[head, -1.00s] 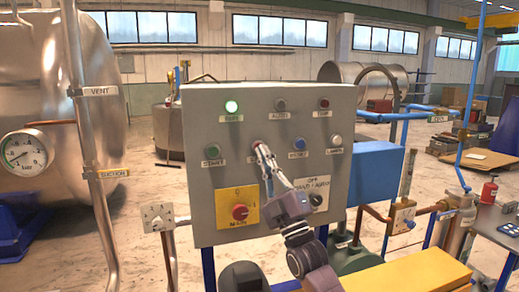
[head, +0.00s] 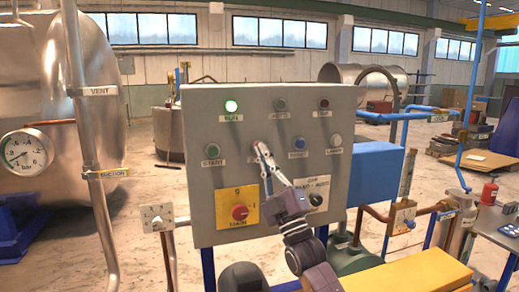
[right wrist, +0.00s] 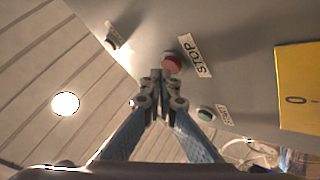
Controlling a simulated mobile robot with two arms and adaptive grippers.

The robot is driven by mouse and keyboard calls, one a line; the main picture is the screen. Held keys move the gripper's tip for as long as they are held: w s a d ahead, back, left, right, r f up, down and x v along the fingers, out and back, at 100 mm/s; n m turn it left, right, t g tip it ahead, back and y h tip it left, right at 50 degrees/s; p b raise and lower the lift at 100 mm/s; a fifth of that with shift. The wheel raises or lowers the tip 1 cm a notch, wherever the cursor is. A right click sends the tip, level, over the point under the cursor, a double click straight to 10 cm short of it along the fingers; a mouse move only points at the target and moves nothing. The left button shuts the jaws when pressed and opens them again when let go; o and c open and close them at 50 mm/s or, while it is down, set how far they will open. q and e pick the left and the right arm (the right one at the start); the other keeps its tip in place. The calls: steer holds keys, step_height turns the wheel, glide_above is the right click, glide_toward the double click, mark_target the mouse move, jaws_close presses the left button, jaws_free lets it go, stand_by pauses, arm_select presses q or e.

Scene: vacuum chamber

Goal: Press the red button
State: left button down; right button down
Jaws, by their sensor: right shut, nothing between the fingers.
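The red button (right wrist: 172,63) sits on the grey panel beside a STOP label (right wrist: 194,55) in the right wrist view. In the head view, it is in the panel's lower button row and is mostly hidden behind my right gripper. My right gripper (right wrist: 158,76) is shut and empty, with its fingertips right at the button's edge. I cannot tell whether they touch it. In the head view, the right gripper (head: 258,147) reaches up to the panel from the lower right. My left gripper is not in view.
The grey control panel (head: 225,180) also carries a green button (head: 212,150), a blue button (head: 298,142), a white button (head: 335,140), a lit green lamp (head: 231,106) and a red knob (head: 239,212) on a yellow plate. A blue box (head: 375,175) stands right of the panel.

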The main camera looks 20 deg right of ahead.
steer(key=shift+w+b, duration=0.3)
steer(key=shift+w, duration=0.15)
stand_by(0.3)
steer(key=shift+s, duration=0.15)
steer(key=shift+s+p, duration=0.35)
steer(key=shift+s, duration=0.35)
steer(key=shift+s, duration=0.1)
steer(key=shift+s+d+p, duration=0.1)
steer(key=shift+s+p, duration=0.8)
steer(key=shift+s, duration=1.5)
steer(key=shift+f, duration=0.1)
